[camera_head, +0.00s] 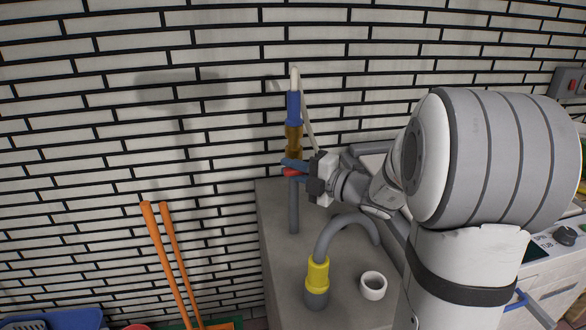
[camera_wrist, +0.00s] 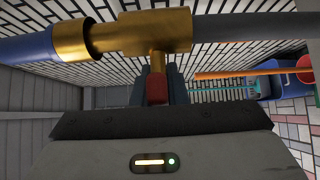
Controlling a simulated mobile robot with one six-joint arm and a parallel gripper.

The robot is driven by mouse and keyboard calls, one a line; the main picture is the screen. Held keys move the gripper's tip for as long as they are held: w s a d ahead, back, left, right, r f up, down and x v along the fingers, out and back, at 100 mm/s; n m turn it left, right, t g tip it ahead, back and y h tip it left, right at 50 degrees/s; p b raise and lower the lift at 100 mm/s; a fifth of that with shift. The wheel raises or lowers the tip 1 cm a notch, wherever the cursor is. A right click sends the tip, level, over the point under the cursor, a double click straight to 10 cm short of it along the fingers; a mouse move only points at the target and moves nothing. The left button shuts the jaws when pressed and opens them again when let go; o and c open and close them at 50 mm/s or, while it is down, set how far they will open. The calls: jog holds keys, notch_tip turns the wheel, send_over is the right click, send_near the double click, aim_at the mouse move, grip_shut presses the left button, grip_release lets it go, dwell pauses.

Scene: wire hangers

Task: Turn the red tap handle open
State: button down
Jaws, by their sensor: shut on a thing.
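The red tap handle (camera_wrist: 157,89) sits on a stem below the brass valve (camera_wrist: 150,33) in the wrist view. In the head view the red handle (camera_head: 291,171) shows only partly, between the blue fingers. The brass valve (camera_head: 293,140) is on an upright pipe against the brick wall. My gripper (camera_wrist: 158,86) has its two fingers on either side of the red handle and is shut on it. It also shows in the head view (camera_head: 294,170), reaching in from the right. The handle's far end is hidden by the gripper.
A blue hose piece (camera_head: 293,106) joins the top of the valve and a grey pipe (camera_head: 294,205) runs below it. A grey hose with a yellow fitting (camera_head: 317,273) and a white cup (camera_head: 373,286) stand on the grey block (camera_head: 277,255). Orange poles (camera_head: 170,260) lean at the left.

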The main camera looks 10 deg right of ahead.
jog(key=shift+r+p, duration=0.15)
jog(key=shift+p, duration=0.45)
jog(key=n+g+h+p, duration=0.1)
jog(key=n+h+p, duration=0.1)
jog(key=h+p, duration=0.1)
jog(key=f+n+g+h+p, duration=0.1)
jog(key=n+h+p, duration=0.2)
jog(key=p, duration=0.1)
jog(key=n+g+h+p, duration=0.1)
jog(key=n+h+p, duration=0.1)
jog(key=h+p, duration=0.1)
jog(key=shift+d+f+g+h, duration=0.15)
jog(key=shift+d+g+h, duration=0.15)
jog(key=shift+d+h, duration=0.1)
jog(key=shift+d+n+h+p, duration=0.15)
jog(key=shift+n+h, duration=0.35)
jog(key=shift+h, duration=0.2)
jog(key=shift+d+n+h+p, duration=0.1)
jog(key=shift+n+h+p, duration=0.05)
jog(key=shift+n+h, duration=0.45)
jog(key=shift+h, duration=0.3)
jog(key=c, duration=1.6)
grip_release()
jog(key=shift+o, duration=0.8)
jog(key=shift+w, duration=0.1)
